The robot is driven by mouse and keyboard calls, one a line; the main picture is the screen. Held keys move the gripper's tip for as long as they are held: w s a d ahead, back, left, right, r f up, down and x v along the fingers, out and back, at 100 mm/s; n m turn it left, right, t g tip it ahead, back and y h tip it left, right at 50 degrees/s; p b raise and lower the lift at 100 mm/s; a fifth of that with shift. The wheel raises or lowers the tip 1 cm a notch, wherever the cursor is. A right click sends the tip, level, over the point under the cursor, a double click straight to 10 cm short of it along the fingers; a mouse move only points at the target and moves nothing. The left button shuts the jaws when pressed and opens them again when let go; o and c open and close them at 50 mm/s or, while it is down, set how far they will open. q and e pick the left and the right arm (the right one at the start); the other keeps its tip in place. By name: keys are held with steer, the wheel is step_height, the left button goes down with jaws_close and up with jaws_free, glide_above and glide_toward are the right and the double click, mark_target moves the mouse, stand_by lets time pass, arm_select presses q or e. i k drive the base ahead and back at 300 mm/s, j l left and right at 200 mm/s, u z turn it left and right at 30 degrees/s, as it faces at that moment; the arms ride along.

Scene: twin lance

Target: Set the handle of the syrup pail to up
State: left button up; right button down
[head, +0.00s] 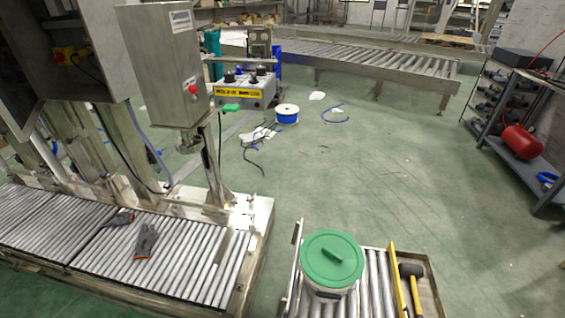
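The pail (327,292) is white with a round green lid (318,270). It stands upright on the short roller conveyor at the bottom, right of centre. A raised darker green grip bar (332,255) lies across the middle of the lid. A dark strip shows low on the pail's near side; I cannot tell whether it is the bail handle or a label. No bail stands above the lid. Neither of my grippers is in view.
A long roller conveyor (190,262) with grey gloves (146,240) and a steel control cabinet (165,70) stand left. Open green floor lies beyond the pail.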

mark_target(326, 295)
steer(key=z, duration=0.7)
